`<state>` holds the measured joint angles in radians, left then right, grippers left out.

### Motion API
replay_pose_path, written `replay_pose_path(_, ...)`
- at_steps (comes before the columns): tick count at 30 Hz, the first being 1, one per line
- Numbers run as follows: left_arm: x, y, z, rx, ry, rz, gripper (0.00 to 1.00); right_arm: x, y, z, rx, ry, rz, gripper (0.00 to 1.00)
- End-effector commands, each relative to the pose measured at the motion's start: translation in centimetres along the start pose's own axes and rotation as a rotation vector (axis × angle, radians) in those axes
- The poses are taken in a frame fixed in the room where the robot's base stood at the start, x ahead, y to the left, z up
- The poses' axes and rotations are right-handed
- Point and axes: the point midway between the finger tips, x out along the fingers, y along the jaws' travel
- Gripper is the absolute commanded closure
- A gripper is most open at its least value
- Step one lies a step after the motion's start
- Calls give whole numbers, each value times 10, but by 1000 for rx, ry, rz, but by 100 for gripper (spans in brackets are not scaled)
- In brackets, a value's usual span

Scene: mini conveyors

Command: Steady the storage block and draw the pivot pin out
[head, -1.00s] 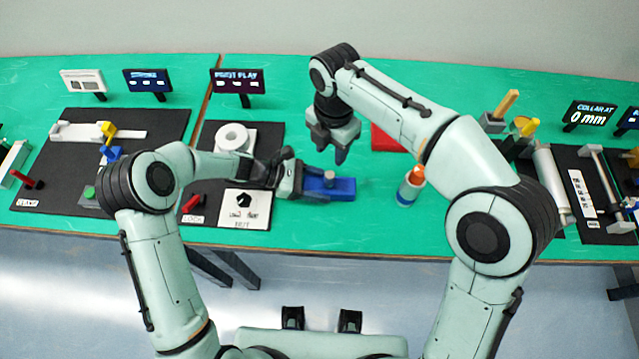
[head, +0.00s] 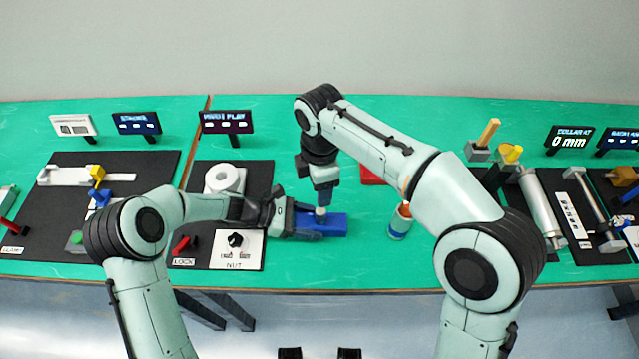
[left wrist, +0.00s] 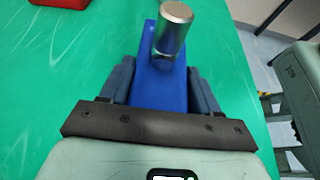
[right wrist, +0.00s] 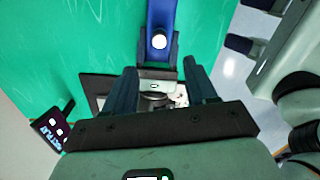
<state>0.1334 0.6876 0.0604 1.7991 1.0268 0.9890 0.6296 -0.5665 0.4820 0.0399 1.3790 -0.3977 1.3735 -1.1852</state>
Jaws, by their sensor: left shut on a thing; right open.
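The storage block (head: 335,223) is blue and lies on the green table near its front edge. My left gripper (head: 290,218) is shut on the block from its left side; the left wrist view shows a finger on each side of the block (left wrist: 165,85). The pivot pin (left wrist: 172,30) is a silver cylinder standing upright in the block; its round top also shows in the right wrist view (right wrist: 159,41). My right gripper (head: 323,190) points down at the pin in the head view. Its fingers (right wrist: 165,85) are apart with nothing between them; whether they touch the pin is unclear.
An orange, white and blue bottle (head: 401,220) stands right of the block. A red tray (head: 372,175) lies behind. A black mat (head: 205,255) with a white ring (head: 224,179) and a nut panel is at left. The table between bottle and right-hand fixtures is clear.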

Motion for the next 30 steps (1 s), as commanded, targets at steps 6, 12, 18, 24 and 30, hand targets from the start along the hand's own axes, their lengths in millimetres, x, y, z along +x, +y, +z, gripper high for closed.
replay_pose_path(6, 0, -2, -5, -6, 7, -2, 72, 21, -1, 0, 30, -1, -5, 43)
replay_pose_path(12, 0, -2, -5, -7, 8, -2, 72, 60, -1, 0, 27, -2, -6, 43)
replay_pose_path(18, 0, -2, -5, -7, 8, -2, 72, 94, -1, 0, 26, -2, -4, 43)
replay_pose_path(24, 0, -2, -6, -8, 8, -2, 72, 115, -1, 0, 27, -1, -3, 43)
replay_pose_path(30, 0, -2, -6, -8, 9, -3, 72, 120, 0, 0, 27, 0, 0, 43)
